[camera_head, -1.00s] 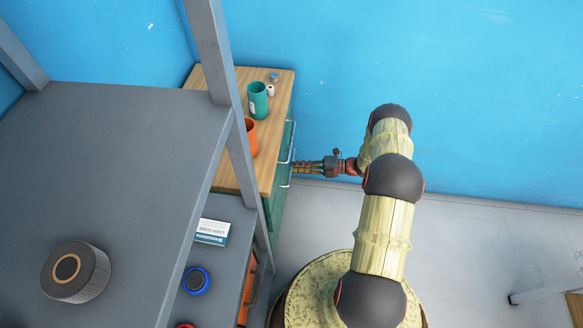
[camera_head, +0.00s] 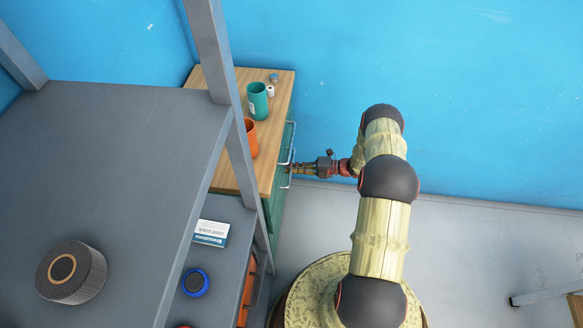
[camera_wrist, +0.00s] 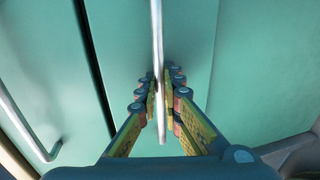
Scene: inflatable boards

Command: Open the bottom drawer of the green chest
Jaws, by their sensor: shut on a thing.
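The green chest (camera_head: 277,205) stands against the blue wall with a wooden top; its drawer fronts face right and are seen steeply from above. My gripper (camera_head: 291,170) is at its front, with the fingertips partly hidden by an upper handle. In the wrist view, my gripper (camera_wrist: 160,88) is shut on a pale drawer handle (camera_wrist: 157,40), a bar between the two fingers. That handle is on a green front (camera_wrist: 125,45) beyond a dark gap from another front. The other front carries a second handle (camera_wrist: 25,125) at left. I see no clear opening of the gripped drawer.
A green cup (camera_head: 257,100), an orange cup (camera_head: 251,138) and small items stand on the chest top. A grey shelf unit (camera_head: 120,130) is in front at left, its post close to the chest. The floor (camera_head: 470,240) at right is mostly clear.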

